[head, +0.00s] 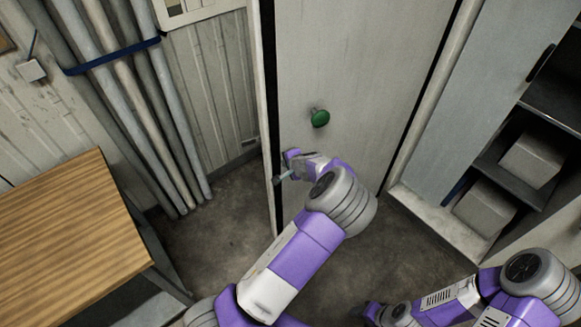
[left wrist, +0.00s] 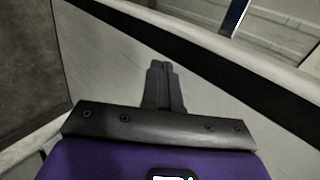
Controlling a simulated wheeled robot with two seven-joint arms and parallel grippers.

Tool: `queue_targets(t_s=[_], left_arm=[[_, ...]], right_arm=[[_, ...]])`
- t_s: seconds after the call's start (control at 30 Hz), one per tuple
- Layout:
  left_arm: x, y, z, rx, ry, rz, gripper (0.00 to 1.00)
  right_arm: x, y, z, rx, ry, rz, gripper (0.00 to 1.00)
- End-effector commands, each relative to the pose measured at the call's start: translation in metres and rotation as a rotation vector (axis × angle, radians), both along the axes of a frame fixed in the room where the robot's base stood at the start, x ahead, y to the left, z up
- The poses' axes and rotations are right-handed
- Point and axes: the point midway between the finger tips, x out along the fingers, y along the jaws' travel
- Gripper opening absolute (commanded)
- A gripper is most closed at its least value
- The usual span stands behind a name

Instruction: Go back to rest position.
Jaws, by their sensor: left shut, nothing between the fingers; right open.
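My left gripper (head: 279,179) is in front of the pale door (head: 365,60), below and left of its round green knob (head: 320,118). In the left wrist view the two dark fingers of my left gripper (left wrist: 163,80) are together with nothing between them. I cannot tell whether the fingertips touch the door. My right arm is at the lower right of the head view. My right gripper (head: 362,312) is low at the bottom edge, small and partly cut off; it holds nothing that I can see.
A wooden table (head: 70,235) stands at the left. Several long tubes (head: 135,100), bound by a blue strap (head: 112,56), lean on the wall. An open cabinet at the right holds pale boxes (head: 532,160). Bare floor (head: 225,240) lies between table and door.

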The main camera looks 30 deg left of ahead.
Motion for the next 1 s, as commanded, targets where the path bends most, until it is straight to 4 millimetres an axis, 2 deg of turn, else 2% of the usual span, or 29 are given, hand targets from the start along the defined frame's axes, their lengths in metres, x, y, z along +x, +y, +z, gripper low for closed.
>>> queue_targets(t_s=[0.03,0.1,0.3,0.5,0.73,0.87,0.97,1.0], left_arm=[[-0.005,-0.010,0.016,-0.001,-0.005,-0.002,0.00],[-0.013,-0.019,0.027,-0.001,-0.005,-0.002,0.00],[-0.032,-0.040,0.051,-0.001,-0.001,0.000,0.00],[-0.040,-0.048,0.062,-0.001,0.001,0.003,0.00],[-0.042,-0.049,0.062,-0.001,0.002,0.004,0.00],[-0.053,-0.046,0.040,-0.044,0.032,0.025,0.00],[-0.079,-0.045,-0.004,-0.141,0.091,0.069,0.00],[-0.094,-0.047,-0.027,-0.197,0.120,0.096,0.00]], right_arm=[[0.000,0.000,0.006,0.000,-0.001,-0.001,0.52],[0.000,-0.001,0.009,0.000,-0.001,-0.001,0.52],[0.000,0.000,0.014,0.000,-0.002,-0.001,0.52],[0.000,0.000,0.016,0.000,-0.001,0.000,0.52],[0.000,0.000,0.016,0.000,-0.001,-0.001,0.52],[0.000,0.000,0.016,0.000,-0.001,-0.001,0.52],[0.000,0.000,0.016,0.000,-0.001,-0.001,0.52],[0.000,0.000,0.016,0.000,-0.001,-0.001,0.52]])
